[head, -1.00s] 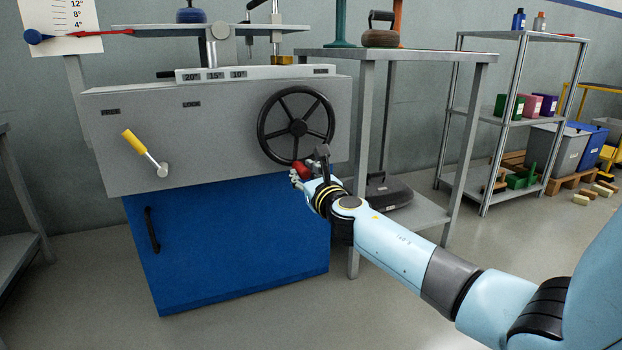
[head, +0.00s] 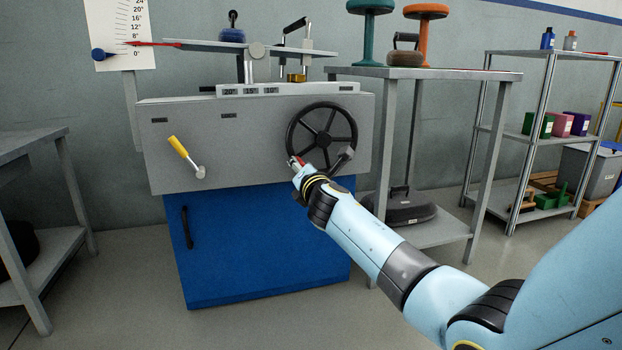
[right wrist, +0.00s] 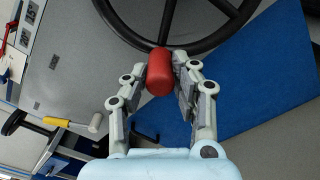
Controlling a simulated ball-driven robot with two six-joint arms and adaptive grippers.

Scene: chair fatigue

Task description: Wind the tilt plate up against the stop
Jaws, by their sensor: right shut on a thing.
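The black handwheel (head: 321,138) is on the front of the grey machine housing (head: 250,150). My right gripper (head: 298,164) is at the wheel's lower left rim, shut on the red crank knob, which shows between its fingers in the right wrist view (right wrist: 160,73). The tilt plate (head: 215,46) on top of the machine is nearly level, slightly higher at its left end. A red pointer (head: 150,43) reaches to the angle scale (head: 122,35) between 0° and 8°. I cannot make out the stop for certain. My left gripper is out of view.
A yellow-handled lever (head: 179,147) sticks out of the housing at left. A blue cabinet (head: 260,245) with a black handle is below. A grey table (head: 430,73) with stools and a weight stands right; another table (head: 30,145) stands left. The floor in front is clear.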

